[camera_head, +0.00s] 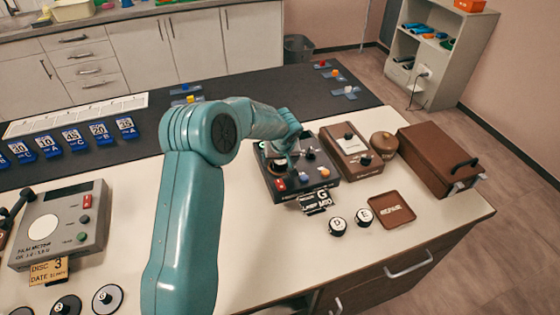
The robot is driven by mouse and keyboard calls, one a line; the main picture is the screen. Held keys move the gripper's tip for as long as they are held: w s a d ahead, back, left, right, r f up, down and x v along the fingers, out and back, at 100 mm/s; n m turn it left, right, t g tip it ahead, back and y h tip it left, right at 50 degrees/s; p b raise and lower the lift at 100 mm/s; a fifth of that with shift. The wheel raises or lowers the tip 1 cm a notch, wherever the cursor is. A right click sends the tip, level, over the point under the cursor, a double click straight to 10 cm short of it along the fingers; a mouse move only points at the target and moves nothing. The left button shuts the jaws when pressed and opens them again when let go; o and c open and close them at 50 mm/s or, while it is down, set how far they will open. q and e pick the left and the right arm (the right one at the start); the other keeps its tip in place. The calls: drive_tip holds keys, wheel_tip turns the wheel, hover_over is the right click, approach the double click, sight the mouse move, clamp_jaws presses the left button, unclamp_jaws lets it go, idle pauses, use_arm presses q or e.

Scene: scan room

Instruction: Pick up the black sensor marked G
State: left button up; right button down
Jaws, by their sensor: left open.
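My left gripper (276,160) is open over the left part of a dark control box (322,178), low and partly hidden by its own arm. I cannot tell whether anything is between its jaws. A black-and-white plate with a large G (318,199) is at the box's front edge; smaller letters under it are hard to read. Two round black sensors with white tops, marked D (338,225) and E (364,217), stand on the pale bench to the right. No round sensor clearly marked G shows; one may be hidden by my gripper. My right gripper is not in view.
A brown box with knobs (346,146), a round brown pot (384,144), a brown case (432,157) and a brown tray (390,209) are on the right. A grey meter (62,226) and round discs (107,299) are at the left.

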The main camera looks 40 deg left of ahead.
use_arm(q)
drive_tip(key=shift+d, duration=0.1)
drive_tip(key=shift+w+f, duration=0.1)
drive_tip(key=shift+w, duration=0.05)
drive_tip(key=c, duration=1.3)
